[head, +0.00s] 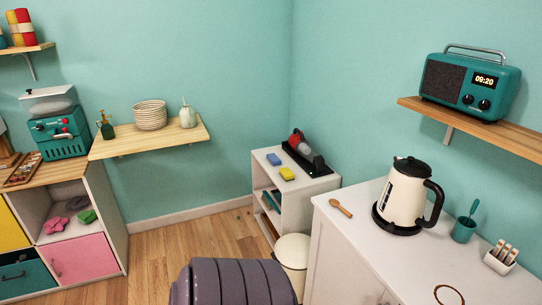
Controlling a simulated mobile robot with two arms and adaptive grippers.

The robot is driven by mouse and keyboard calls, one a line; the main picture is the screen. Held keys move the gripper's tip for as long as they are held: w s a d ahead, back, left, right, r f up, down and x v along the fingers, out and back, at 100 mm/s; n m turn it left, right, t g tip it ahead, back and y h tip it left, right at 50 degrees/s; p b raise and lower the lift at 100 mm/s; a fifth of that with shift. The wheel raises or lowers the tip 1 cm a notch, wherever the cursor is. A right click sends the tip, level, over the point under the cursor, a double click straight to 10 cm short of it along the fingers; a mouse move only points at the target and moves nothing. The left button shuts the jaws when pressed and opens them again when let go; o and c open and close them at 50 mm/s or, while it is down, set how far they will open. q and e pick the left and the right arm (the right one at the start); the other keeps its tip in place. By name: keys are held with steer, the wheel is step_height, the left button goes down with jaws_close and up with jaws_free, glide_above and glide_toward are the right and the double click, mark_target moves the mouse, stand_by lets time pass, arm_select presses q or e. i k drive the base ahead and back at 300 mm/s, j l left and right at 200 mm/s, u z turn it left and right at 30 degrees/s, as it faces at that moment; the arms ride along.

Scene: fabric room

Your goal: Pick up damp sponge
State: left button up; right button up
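Two small sponge-like blocks lie on top of the low white shelf unit (300,190) in the corner. One is a blue block (274,159). The other is a yellow block (287,174), nearer to me. Both look small at this distance, and I cannot tell which one is damp. Neither of my grippers is in view.
Behind the blocks stands a black rack with a red item (297,141). A cream bin (293,255) stands before the unit. A white counter (385,265) at right holds a kettle (404,195) and wooden spoon (341,208). Wooden floor (205,240) shows open at centre-left.

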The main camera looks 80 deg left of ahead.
mark_target(287, 174)
steer(key=u, duration=2.35)
